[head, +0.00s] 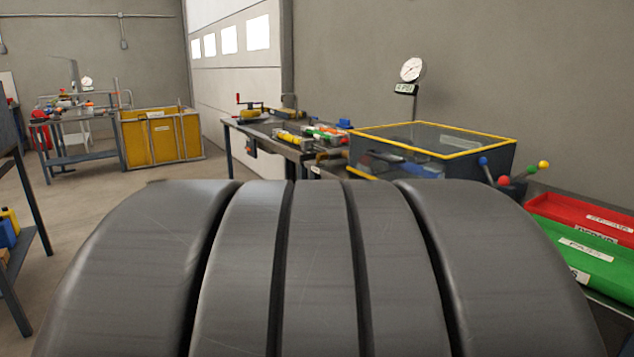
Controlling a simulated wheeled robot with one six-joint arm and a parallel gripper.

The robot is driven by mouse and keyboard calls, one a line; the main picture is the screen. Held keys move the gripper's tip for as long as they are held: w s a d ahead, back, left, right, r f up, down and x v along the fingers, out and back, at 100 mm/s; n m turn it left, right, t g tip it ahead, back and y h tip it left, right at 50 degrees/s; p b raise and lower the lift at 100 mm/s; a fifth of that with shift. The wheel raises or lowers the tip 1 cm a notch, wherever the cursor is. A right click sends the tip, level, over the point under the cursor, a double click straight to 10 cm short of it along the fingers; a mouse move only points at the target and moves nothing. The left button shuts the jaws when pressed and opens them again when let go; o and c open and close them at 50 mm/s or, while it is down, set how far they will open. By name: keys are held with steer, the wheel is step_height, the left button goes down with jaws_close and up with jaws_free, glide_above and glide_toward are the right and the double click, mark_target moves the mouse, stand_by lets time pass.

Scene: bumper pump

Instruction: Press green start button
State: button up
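I cannot make out a green start button in the head view. A workbench (262,140) with several small red, green, yellow and blue parts stands ahead. A dark box with a clear top and yellow rim (440,147) is at the bench's right end. Levers with blue, red and yellow knobs (504,181) stand at its right side. My gripper is not in view. A close, dark grey ribbed surface blocks the lower middle of the view and hides what lies behind it.
A round gauge (411,69) with a small display stands behind the box. Red (590,217) and green (582,245) labelled trays are at the right. A yellow-panelled crate (162,138) and another bench are far left. Open floor (100,205) lies left of centre.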

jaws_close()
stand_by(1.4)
